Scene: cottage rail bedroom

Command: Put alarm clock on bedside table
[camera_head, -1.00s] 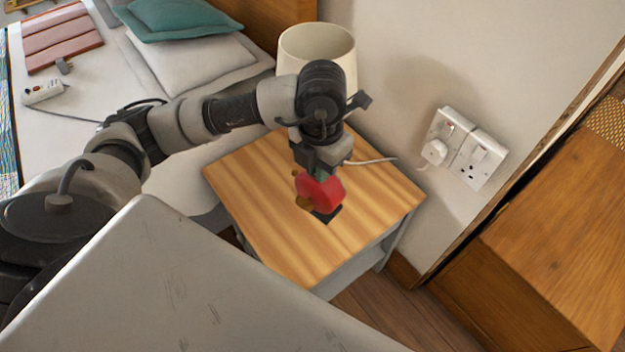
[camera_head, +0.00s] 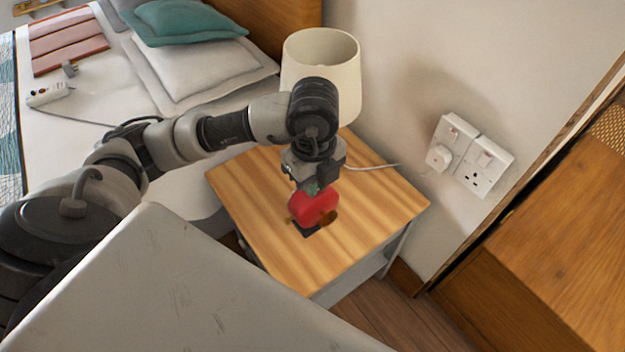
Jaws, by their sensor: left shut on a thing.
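The red alarm clock (camera_head: 314,208) is at the middle of the bedside table (camera_head: 262,229), a wooden top on a pale frame. My left gripper (camera_head: 312,190) points down and is shut on the clock from above. A dark patch shows just below the clock on the table top. I cannot tell whether the clock touches the table or is slightly above it. The gripper's fingers are mostly hidden. My right gripper is not in view.
A cream lamp (camera_head: 322,66) stands at the table's back, partly behind my left arm, with a white cord running right. A bed (camera_head: 50,130) with pillows is at the left. Wall sockets (camera_head: 470,155) and a wooden cabinet (camera_head: 560,240) are at the right. The table's front is clear.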

